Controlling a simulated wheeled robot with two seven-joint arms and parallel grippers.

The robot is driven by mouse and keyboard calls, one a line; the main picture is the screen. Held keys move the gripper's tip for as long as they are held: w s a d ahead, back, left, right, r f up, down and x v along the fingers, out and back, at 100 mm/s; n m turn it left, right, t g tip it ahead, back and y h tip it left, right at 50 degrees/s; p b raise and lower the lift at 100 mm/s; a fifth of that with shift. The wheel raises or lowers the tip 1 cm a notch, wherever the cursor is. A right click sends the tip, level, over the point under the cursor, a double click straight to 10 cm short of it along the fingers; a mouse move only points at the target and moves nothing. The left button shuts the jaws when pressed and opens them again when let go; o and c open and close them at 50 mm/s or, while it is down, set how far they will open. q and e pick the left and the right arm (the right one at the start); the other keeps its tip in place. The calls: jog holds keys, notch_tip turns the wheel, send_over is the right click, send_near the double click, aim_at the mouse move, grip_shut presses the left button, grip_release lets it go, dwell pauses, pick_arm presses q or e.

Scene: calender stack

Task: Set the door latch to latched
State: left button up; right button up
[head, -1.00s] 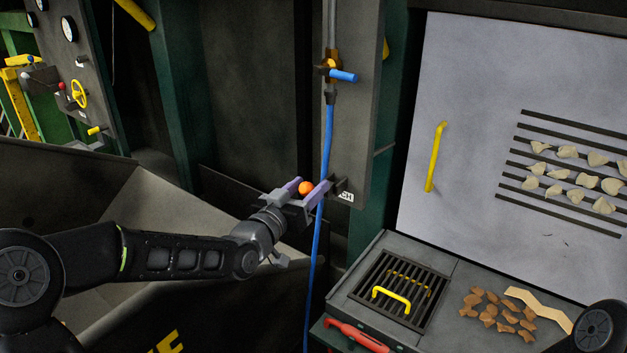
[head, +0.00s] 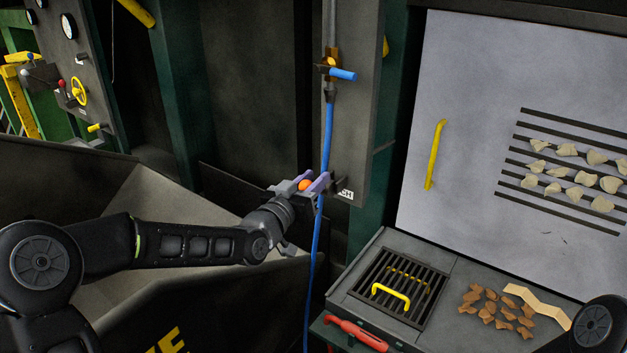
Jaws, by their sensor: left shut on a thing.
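The door latch has an orange ball knob (head: 305,185) and sits at the lower end of the dark grey panel, beside a small white label (head: 345,194) that is partly covered. My left gripper (head: 308,182) is shut on the orange knob, with its purple-grey fingers on either side of it. The fingers and wrist hide most of the latch, so its exact setting cannot be read. My right gripper is out of view; only a dark joint of my right arm shows at the lower right.
A blue hose (head: 314,250) hangs right by my left gripper, below a valve with a blue handle (head: 342,74). A pale door panel with a yellow handle (head: 435,155) stands at right. A bench with a grate (head: 401,287) and brown pieces (head: 497,308) lies below it.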

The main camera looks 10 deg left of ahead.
pick_arm(q)
grip_shut()
dwell(0.7)
